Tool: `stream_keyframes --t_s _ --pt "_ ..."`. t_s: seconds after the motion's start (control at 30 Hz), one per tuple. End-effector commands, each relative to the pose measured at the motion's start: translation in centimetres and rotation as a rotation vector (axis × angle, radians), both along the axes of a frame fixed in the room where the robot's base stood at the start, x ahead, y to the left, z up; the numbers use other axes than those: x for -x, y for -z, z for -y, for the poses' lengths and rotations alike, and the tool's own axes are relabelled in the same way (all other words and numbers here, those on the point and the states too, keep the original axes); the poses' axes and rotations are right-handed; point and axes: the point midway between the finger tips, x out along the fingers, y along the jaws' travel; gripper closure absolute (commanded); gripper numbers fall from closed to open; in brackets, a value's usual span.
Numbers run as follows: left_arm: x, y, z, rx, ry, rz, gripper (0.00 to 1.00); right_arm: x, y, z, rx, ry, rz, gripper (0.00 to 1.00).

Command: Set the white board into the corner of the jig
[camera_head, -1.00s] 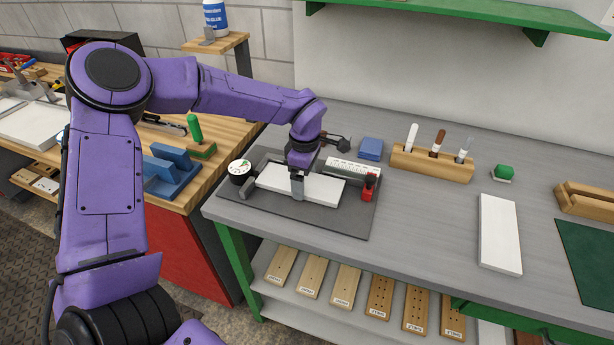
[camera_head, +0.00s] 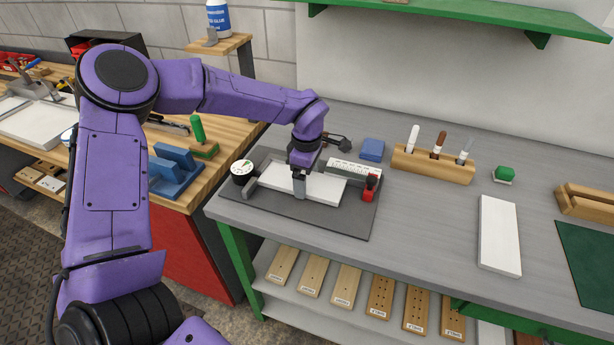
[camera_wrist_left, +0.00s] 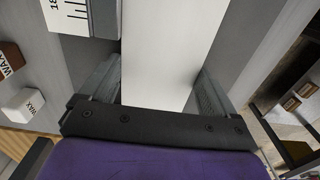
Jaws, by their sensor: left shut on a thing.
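The white board (camera_head: 325,191) is flat at the dark grey jig plate (camera_head: 335,221) on the bench. I cannot tell whether it touches the plate. My left gripper (camera_head: 300,190) is shut on it across its width, pointing down. In the left wrist view the board (camera_wrist_left: 158,50) runs between the two fingers (camera_wrist_left: 155,88). The jig's white scale strip (camera_head: 353,168) runs behind the board, and also shows in the wrist view (camera_wrist_left: 72,15). A small grey block (camera_head: 250,187) is by the board's left end. A red clamp (camera_head: 369,189) stands at its right end. My right gripper is out of view.
A round dial (camera_head: 242,170) sits at the plate's left. A blue block (camera_head: 372,150) and a wooden marker rack (camera_head: 433,163) stand behind. A second white board (camera_head: 499,235) lies to the right. The grey bench (camera_head: 430,215) is clear between jig and second board.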

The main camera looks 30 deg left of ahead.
Motion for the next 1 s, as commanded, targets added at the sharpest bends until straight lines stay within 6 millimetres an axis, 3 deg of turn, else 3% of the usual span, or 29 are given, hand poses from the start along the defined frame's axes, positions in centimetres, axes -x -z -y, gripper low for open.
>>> stream_keyframes --t_s 0.97,1.0 --pt "0.02 0.49 -0.43 -0.003 -0.002 0.001 0.47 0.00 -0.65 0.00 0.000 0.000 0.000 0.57" --pt "0.02 0.49 -0.44 -0.004 -0.002 0.001 0.04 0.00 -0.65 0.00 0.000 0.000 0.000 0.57"
